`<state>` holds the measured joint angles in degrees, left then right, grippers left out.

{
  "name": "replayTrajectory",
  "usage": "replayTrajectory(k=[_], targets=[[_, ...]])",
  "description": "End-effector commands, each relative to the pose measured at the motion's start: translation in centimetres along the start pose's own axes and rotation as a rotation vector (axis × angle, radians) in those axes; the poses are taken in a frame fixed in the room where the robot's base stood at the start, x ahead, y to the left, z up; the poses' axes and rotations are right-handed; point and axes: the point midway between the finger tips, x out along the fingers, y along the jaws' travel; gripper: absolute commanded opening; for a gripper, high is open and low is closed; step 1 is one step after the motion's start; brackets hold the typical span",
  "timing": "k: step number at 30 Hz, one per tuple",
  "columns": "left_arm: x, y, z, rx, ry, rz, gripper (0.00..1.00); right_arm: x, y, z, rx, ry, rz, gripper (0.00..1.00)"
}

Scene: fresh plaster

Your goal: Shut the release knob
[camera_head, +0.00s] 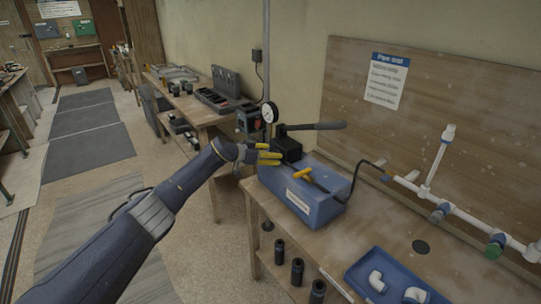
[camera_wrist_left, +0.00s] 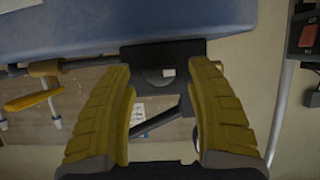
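A blue test pump (camera_head: 308,196) stands on the wooden bench, with a black lever handle (camera_head: 318,126) and a round pressure gauge (camera_head: 269,112). A yellow T-shaped knob (camera_head: 303,174) on a thin rod sits over its top; it seems to be the release knob, but its setting cannot be told. My left gripper (camera_head: 270,157) is at the pump's left end, left of the yellow knob. In the left wrist view its yellow fingers (camera_wrist_left: 162,72) are apart, with a black block (camera_wrist_left: 158,52) beyond them and a yellow handle (camera_wrist_left: 32,98) to the left. My right gripper is not in view.
A dark hose (camera_head: 367,164) runs from the pump to white pipework (camera_head: 445,205) at the right. A blue tray (camera_head: 375,258) with white fittings lies on the bench front. Black sockets (camera_head: 297,271) stand on the lower shelf.

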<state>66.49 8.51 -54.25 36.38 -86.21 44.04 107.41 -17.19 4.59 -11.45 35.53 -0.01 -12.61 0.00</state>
Motion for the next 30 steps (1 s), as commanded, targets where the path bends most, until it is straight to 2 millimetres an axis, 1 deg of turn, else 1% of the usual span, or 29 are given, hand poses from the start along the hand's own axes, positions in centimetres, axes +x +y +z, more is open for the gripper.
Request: replayTrajectory(k=[1,2,13,20,23,26,30], targets=[[-0.01,-0.01,0.01,0.000,0.000,0.000,0.49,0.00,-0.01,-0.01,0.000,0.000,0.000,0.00],[-0.01,-0.01,0.01,0.000,0.000,0.000,0.45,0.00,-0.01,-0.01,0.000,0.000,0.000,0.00],[-0.02,-0.02,0.02,0.000,0.000,0.000,0.02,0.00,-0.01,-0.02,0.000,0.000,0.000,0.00],[-0.01,-0.01,0.01,0.003,0.000,-0.002,0.01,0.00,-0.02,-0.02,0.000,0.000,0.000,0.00],[-0.02,-0.01,0.04,0.035,-0.001,-0.015,0.01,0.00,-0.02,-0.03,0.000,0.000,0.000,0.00],[-0.02,0.13,0.07,0.110,-0.001,-0.045,0.01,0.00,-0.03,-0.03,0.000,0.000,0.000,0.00],[-0.01,0.32,0.05,0.255,-0.001,-0.104,0.01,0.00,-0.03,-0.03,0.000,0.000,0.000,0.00]])
